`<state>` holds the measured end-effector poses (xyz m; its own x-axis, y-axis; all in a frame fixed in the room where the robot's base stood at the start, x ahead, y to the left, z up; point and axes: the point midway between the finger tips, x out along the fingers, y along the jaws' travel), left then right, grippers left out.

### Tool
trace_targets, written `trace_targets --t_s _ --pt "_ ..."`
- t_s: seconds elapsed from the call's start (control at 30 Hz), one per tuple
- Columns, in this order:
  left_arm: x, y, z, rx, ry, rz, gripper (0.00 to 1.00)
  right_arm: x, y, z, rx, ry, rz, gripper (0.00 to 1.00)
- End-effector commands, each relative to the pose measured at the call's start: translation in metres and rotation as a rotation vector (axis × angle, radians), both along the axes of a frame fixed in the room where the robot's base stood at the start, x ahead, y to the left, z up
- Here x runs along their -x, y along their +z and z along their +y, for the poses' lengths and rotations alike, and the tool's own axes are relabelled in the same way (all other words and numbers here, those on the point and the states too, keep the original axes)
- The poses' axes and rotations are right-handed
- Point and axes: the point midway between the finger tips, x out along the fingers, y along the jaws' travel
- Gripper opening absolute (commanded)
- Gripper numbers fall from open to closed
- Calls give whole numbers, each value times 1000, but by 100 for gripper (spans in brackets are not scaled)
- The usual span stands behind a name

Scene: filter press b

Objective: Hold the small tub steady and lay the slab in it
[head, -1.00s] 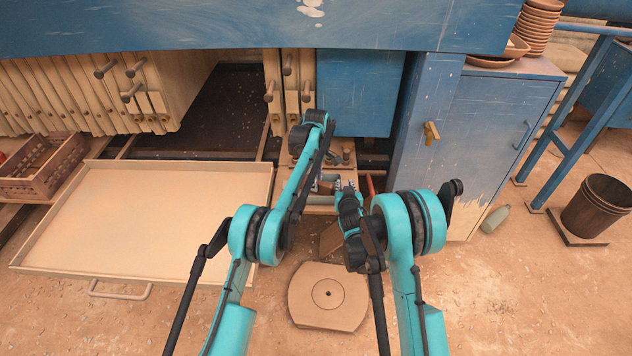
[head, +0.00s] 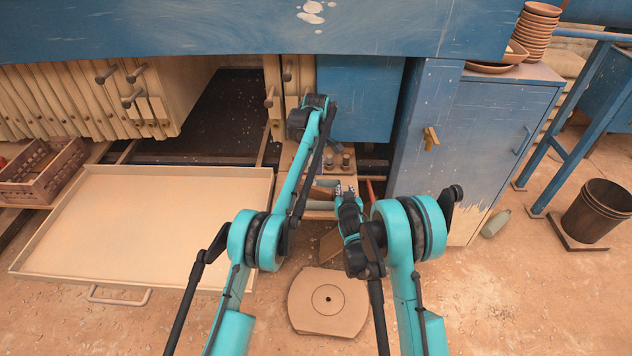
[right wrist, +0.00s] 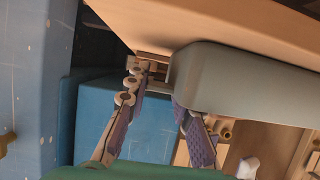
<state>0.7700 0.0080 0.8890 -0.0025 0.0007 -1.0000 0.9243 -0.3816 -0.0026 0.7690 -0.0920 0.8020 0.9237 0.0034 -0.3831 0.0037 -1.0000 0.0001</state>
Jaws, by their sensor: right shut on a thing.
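The small tub (head: 328,183) is pale grey and sits on a low bench under the blue press beam, partly hidden by my arms. In the right wrist view, its rounded grey wall (right wrist: 245,85) fills the upper right. My right gripper (head: 347,189) is at the tub's right end, its fingers close together. In the right wrist view, the fingertips (right wrist: 160,88) meet the tub's near edge and are shut on it. My left arm reaches up over the bench's left side; its gripper is hidden behind the arm. I cannot make out the slab for certain.
A wide shallow tray (head: 150,220) lies left. A blue cabinet (head: 480,130) stands right of the bench. A round-sided plate with a central hole (head: 328,300) lies on the floor in front. Wooden press plates (head: 90,100) hang at the upper left.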

Motion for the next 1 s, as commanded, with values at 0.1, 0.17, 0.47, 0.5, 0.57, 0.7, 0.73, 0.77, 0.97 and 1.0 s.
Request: trace_targets --t_s 0.1,0.17,0.47,0.5,0.57,0.7,0.73,0.77,0.97,1.0 --pt "0 8 0 0 0 0 39 0 0 0 1 0 0 0" --pt "0 9 0 0 0 0 39 0 0 0 1 0 0 0" --pt "0 9 0 0 0 0 39 0 0 0 1 0 0 0" --pt "0 9 0 0 0 0 39 0 0 0 1 0 0 31" --pt "0 9 0 0 0 0 39 0 0 0 1 0 0 47" --pt "0 9 0 0 0 0 39 0 0 0 0 0 0 47" --pt "0 9 0 0 0 0 39 0 0 0 0 0 0 47" --pt "0 9 0 0 0 0 39 0 0 0 0 0 0 47" --pt "0 9 0 0 0 0 39 6 3 0 0 0 0 47" --pt "0 9 0 0 0 0 39 11 5 0 0 1 0 47"
